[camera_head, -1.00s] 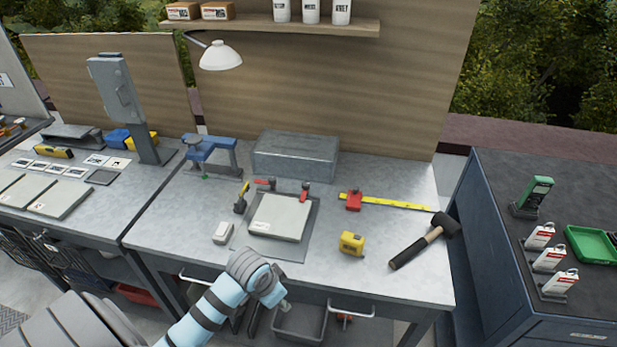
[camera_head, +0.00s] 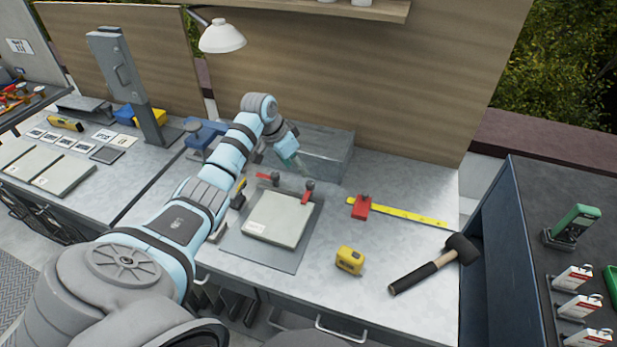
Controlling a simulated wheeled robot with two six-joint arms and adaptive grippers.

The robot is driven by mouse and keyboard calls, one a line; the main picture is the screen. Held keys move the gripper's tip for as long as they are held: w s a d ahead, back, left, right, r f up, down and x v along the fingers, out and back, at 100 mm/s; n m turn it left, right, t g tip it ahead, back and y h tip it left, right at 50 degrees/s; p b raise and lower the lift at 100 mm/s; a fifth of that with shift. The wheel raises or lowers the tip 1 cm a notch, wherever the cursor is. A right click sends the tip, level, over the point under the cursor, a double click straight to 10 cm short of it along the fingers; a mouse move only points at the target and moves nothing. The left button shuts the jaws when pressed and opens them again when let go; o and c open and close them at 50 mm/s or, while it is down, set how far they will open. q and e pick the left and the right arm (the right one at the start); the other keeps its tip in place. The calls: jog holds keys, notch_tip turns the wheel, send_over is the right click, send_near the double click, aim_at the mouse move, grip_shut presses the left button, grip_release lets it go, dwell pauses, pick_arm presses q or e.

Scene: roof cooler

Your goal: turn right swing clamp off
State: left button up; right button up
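The right swing clamp (camera_head: 308,193) has a dark body and a red handle. It stands at the right back corner of a pale flat plate (camera_head: 273,219). Its red handle slants down toward the front along the plate's right side. The left swing clamp (camera_head: 272,178) stands at the plate's back edge, its red handle pointing left. My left gripper (camera_head: 301,169) is above and behind the clamps, in front of the grey metal box, apart from the right clamp. It is small and angled, so its opening does not show clearly. My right gripper is not in view.
The grey box (camera_head: 318,153) stands behind the clamps. A blue tool (camera_head: 205,134) is partly hidden by my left arm. A lamp (camera_head: 222,37) hangs above.

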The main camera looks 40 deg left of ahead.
aim_at(310, 183)
pick_arm(q)
jog(key=b+x, duration=0.1)
jog(key=x, duration=0.2)
jog(key=b+x, duration=0.1)
jog(key=x, duration=0.5)
jog(key=shift+w+d+f+b, duration=0.2)
jog(key=shift+w+d+b, duration=0.1)
jog(key=shift+b, duration=0.1)
jog(key=shift+w+f, duration=0.15)
jog(key=shift+f, duration=0.2)
jog(key=shift+a+r, duration=0.1)
jog(key=shift+r, duration=0.05)
jog(key=shift+s, duration=0.25)
jog(key=shift+c, duration=1)
grip_shut()
